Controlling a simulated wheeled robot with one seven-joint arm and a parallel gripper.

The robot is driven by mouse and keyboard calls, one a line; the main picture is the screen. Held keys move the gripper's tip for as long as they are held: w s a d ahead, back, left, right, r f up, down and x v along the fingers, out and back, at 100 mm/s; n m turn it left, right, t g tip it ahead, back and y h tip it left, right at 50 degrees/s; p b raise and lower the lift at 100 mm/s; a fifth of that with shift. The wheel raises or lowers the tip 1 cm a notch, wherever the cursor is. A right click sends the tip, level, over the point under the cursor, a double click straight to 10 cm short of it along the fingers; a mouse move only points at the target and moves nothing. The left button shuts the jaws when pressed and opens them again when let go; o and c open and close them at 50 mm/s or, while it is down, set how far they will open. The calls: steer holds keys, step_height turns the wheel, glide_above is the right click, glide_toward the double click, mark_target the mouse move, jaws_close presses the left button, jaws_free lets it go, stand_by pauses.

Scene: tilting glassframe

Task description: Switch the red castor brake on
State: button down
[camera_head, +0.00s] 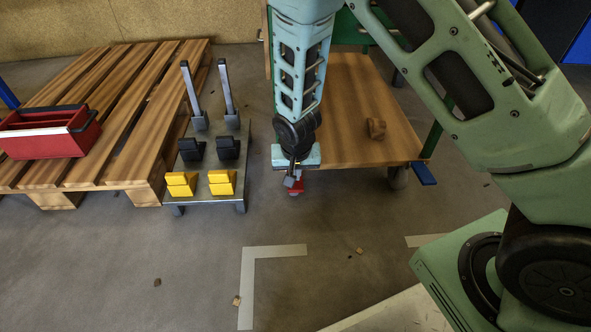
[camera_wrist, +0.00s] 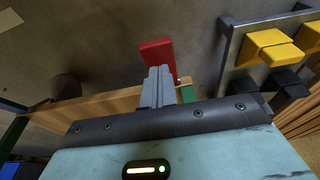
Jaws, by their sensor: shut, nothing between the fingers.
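The red castor brake (camera_head: 296,188) is a small flat pedal low at the near left corner of the wooden cart (camera_head: 350,140). In the wrist view the red brake (camera_wrist: 157,55) shows as a flat red plate just beyond my fingertips. My gripper (camera_head: 292,182) points down over the red brake, its fingers shut and empty. In the wrist view the gripper's grey fingers (camera_wrist: 158,72) lie together and overlap the lower part of the red plate. I cannot tell whether they touch it. My gripper hides part of the brake and its castor in the head view.
A blue pedal (camera_head: 423,173) sits by the castor (camera_head: 397,178) at the cart's right corner. Left of my gripper stands a metal pedal stand (camera_head: 207,196) with yellow pedals, black pedals and two levers. A pallet (camera_head: 120,110) carries a red toolbox (camera_head: 45,143). The front floor is mostly clear.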

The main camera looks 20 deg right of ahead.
mark_target(296, 190)
steer(key=shift+s+f+b, duration=0.1)
steer(key=shift+f+b, duration=0.25)
steer(key=shift+f, duration=0.4)
steer(key=shift+s, duration=0.1)
steer(key=shift+s+a+f+t, duration=0.1)
steer(key=shift+f+t, duration=0.15)
steer(key=shift+t, duration=0.15)
steer(key=shift+s+f, duration=0.15)
steer(key=shift+f, duration=0.05)
steer(key=shift+s+a+f+t+h, duration=0.1)
steer(key=shift+s+f+t+h, duration=0.1)
steer(key=shift+f+t+h, duration=0.45)
steer(key=shift+s+f+t, duration=0.2)
steer(key=shift+f+t, duration=0.3)
steer(key=shift+t, duration=0.45)
steer(key=shift+s+f+p, duration=0.1)
steer(key=shift+f+p, duration=0.6)
steer(key=shift+f, duration=0.3)
steer(key=shift+f, duration=0.1)
